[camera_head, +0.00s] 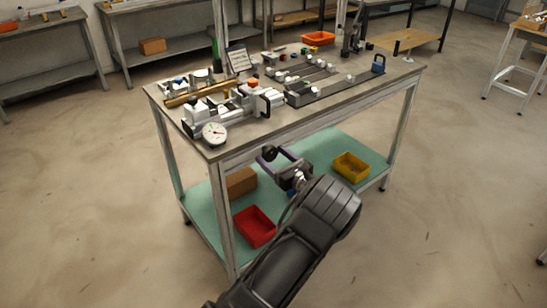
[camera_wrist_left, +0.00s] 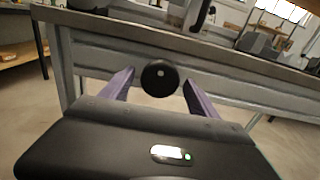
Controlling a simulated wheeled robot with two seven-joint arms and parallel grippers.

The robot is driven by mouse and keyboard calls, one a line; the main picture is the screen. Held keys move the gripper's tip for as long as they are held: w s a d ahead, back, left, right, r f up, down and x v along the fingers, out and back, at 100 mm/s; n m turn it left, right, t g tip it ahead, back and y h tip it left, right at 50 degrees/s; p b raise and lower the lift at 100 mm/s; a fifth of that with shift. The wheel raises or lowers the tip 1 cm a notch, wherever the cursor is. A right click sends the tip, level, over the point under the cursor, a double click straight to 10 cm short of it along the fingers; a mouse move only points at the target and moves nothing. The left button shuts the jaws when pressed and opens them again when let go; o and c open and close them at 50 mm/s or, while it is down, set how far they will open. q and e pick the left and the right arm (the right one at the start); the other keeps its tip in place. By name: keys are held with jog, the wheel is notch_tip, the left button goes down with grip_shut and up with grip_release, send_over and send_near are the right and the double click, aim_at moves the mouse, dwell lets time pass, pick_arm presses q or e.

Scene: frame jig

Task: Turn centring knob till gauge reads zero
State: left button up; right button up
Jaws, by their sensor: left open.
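The white round dial gauge (camera_head: 214,133) sits at the table's near left corner in the head view; its needle is too small to read. A round black knob (camera_head: 269,153) shows just below the table's front edge. My left gripper (camera_head: 275,157) is there with its purple fingers open, one on each side of the knob. In the left wrist view the knob (camera_wrist_left: 160,78) lies between the fingertips of my left gripper (camera_wrist_left: 158,77), with a gap visible on both sides, so it is not gripped. My right gripper is out of view.
The jig's clamps and rails (camera_head: 310,85) cover much of the tabletop. The table's front edge (camera_head: 330,115) runs just above my left gripper. On the green lower shelf are a red bin (camera_head: 254,227), a yellow bin (camera_head: 351,166) and a brown box (camera_head: 240,183).

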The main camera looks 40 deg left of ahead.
pick_arm(q)
jog(key=c, duration=1.3)
jog(key=shift+f, duration=0.1)
jog(key=n+b, duration=0.3)
jog(key=shift+f, duration=0.15)
jog(key=n+b, duration=0.8)
jog(key=b, duration=0.1)
jog(key=shift+w+d+f, duration=0.1)
jog(key=n+b, duration=0.7)
jog(key=b, duration=0.3)
jog(key=shift+n+b, duration=0.3)
jog(key=shift+b, duration=0.1)
jog(key=shift+r+n+b, duration=0.4)
jog(key=shift+n+b, duration=0.3)
jog(key=shift+b, duration=0.15)
